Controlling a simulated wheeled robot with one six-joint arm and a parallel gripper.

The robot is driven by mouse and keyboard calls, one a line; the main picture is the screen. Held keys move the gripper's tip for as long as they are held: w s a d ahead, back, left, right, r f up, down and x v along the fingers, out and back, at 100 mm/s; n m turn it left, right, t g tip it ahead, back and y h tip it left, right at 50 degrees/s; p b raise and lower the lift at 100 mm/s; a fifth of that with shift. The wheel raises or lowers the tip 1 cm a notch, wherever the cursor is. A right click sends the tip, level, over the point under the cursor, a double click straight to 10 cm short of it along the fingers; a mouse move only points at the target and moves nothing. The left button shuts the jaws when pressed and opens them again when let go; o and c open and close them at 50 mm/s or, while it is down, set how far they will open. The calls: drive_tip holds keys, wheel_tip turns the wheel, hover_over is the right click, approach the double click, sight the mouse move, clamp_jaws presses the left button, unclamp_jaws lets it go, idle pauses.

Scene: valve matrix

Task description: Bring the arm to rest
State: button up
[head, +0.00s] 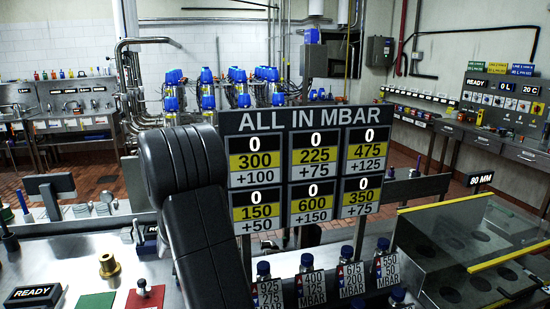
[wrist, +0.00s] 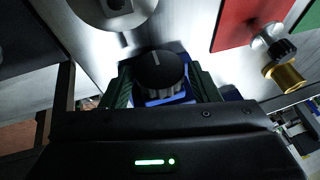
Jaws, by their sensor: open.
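My gripper (wrist: 164,88) shows in the wrist view with its dark green ribbed fingers spread apart. A black round knob (wrist: 160,70) with a white mark, on a blue body, lies between and just beyond the fingers. I cannot tell whether the fingers touch it. In the head view my black arm rises in front of the left side of the display board, and my gripper is hidden there.
The board (head: 306,165) reads "ALL IN MBAR". Several blue-capped bottles with labels (head: 311,288) stand below it. A brass fitting (head: 109,265), a green plate (head: 95,301) and a red plate (head: 145,297) lie at left. A grey box (head: 440,262) stands at right.

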drive_tip(key=shift+w+d+f+y+b, duration=0.1)
drive_tip(key=shift+f+y+b, duration=0.05)
drive_tip(key=shift+y+b, duration=0.45)
drive_tip(key=shift+f+y+b, duration=0.1)
drive_tip(key=shift+y+b, duration=0.2)
drive_tip(key=shift+b, duration=0.9)
drive_tip(key=shift+m+g+y+b, duration=0.3)
drive_tip(key=shift+y+b, duration=0.1)
drive_tip(key=shift+b, duration=0.1)
drive_tip(key=shift+d+r, duration=0.2)
